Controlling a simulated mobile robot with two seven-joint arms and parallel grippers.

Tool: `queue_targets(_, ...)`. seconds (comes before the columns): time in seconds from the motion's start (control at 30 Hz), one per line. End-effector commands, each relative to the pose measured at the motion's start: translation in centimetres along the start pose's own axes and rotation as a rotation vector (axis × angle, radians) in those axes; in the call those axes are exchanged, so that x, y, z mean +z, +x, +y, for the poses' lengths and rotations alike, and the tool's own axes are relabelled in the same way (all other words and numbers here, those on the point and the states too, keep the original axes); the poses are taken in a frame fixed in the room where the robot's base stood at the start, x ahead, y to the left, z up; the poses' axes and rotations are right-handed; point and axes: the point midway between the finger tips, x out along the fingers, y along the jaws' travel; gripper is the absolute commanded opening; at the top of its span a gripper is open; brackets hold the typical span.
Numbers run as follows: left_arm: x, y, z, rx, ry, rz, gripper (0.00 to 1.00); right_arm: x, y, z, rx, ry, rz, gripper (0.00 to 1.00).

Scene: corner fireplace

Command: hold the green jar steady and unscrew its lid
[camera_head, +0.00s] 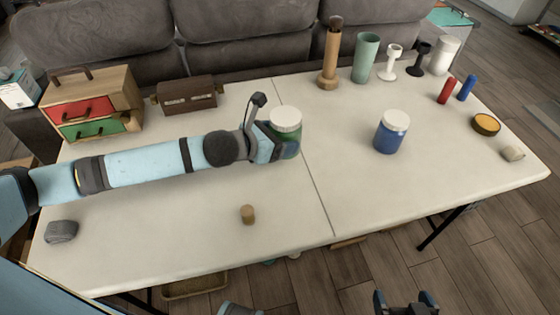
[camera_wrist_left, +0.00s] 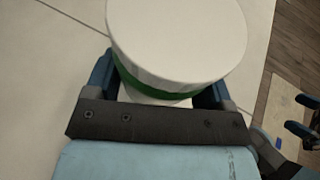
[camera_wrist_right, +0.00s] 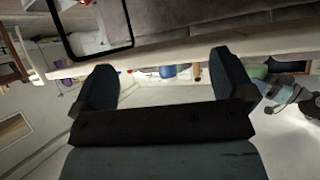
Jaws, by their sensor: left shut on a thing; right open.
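The green jar (camera_head: 288,150) stands on the white table with its white lid (camera_head: 286,119) on top. In the left wrist view the lid (camera_wrist_left: 178,38) fills the top, with a green band of the jar (camera_wrist_left: 160,88) under it. My left gripper (camera_head: 276,148) is shut around the jar's body from the left. My right gripper (camera_head: 408,303) is open and empty, low at the front of the head view, apart from the table. Its open fingers also show in the right wrist view (camera_wrist_right: 165,80).
A blue jar with a white lid (camera_head: 391,132) stands right of the green jar. A small cork-like piece (camera_head: 248,214) lies in front. A drawer box (camera_head: 92,105), brown case (camera_head: 187,95), wooden cylinder (camera_head: 330,55) and green cup (camera_head: 365,58) stand behind. The table's front right is clear.

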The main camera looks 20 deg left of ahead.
Motion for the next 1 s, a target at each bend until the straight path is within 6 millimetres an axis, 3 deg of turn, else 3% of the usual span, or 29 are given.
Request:
queue_targets(0.1,-2.1,0.9,0.0,0.001,0.0,-0.001,0.1,0.0,0.1,-0.1,-0.004,0.004,0.009,1.0)
queue_targets(0.33,-3.5,1.5,0.0,0.0,0.0,-0.002,0.1,0.0,0.2,-0.1,-0.006,0.008,0.013,1.0)
queue_targets(0.57,-6.6,2.8,0.0,0.002,-0.001,-0.001,0.1,0.4,0.5,-0.2,-0.01,0.013,0.019,1.0)
queue_targets(0.97,-7.0,3.0,0.0,0.001,0.001,-0.002,0.1,-0.3,0.2,-0.3,-0.013,0.013,0.032,1.0)
queue_targets(1.0,-7.1,3.0,0.0,0.0,0.0,-0.002,0.81,-0.3,0.2,-0.3,-0.013,0.012,0.032,1.0)
